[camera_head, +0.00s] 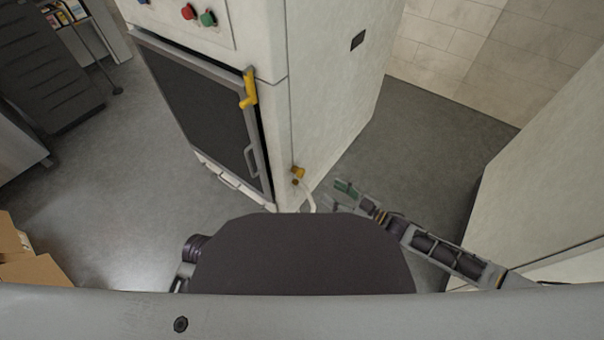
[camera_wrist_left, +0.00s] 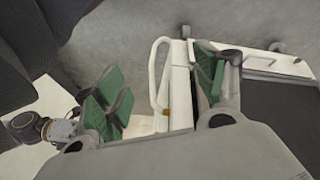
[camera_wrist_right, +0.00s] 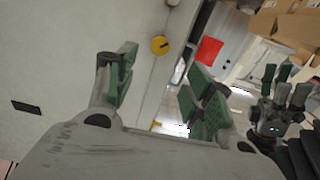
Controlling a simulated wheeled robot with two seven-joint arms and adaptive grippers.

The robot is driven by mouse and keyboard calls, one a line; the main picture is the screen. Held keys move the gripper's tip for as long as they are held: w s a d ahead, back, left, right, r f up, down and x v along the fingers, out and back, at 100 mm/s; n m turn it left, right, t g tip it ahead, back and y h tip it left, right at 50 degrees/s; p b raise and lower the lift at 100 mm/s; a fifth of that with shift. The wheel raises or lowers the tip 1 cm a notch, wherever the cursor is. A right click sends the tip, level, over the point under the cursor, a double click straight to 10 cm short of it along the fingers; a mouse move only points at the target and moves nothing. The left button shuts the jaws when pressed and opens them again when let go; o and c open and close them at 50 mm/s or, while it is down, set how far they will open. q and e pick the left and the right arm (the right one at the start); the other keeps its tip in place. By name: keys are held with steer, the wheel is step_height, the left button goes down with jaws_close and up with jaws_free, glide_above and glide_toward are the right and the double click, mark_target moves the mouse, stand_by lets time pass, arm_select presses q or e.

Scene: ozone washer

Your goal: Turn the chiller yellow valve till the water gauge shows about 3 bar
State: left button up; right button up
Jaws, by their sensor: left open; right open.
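The chiller is a tall white cabinet (camera_head: 335,95) with a dark front door. A small yellow valve (camera_head: 297,172) sits low on its side, above a pale curved hose (camera_head: 309,197). A round yellow knob (camera_wrist_right: 160,45) on a white panel, apparently this valve, shows in the right wrist view beyond the fingers. My right gripper (camera_head: 340,194) is open and empty, to the right of the valve and apart from it. My left gripper (camera_wrist_left: 158,88) is open, with a pale hose or bar visible between its fingers; contact is unclear. I cannot make out the water gauge.
A yellow door handle (camera_head: 249,89) and red and green buttons (camera_head: 188,12) are on the cabinet front. Another white cabinet (camera_head: 550,160) bounds the right side. Cardboard boxes (camera_head: 28,262) lie at the lower left. Grey floor (camera_head: 425,130) is clear between the two cabinets.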

mark_target(303, 174)
steer(key=b+x, duration=0.3)
steer(key=x, duration=0.8)
steer(key=shift+a+b, duration=0.15)
steer(key=shift+b, duration=0.15)
arm_select(q)
step_height(303, 174, down, 8)
steer(key=d+t+h, duration=0.1)
steer(key=shift+w+d+n+t+b, duration=0.2)
steer(key=shift+d+n+t+b, duration=0.1)
steer(key=shift+n+b, duration=0.1)
arm_select(e)
steer(key=shift+x, duration=1.2)
arm_select(q)
steer(key=shift+r, duration=0.1)
arm_select(e)
steer(key=shift+c, duration=0.2)
steer(key=c, duration=1)
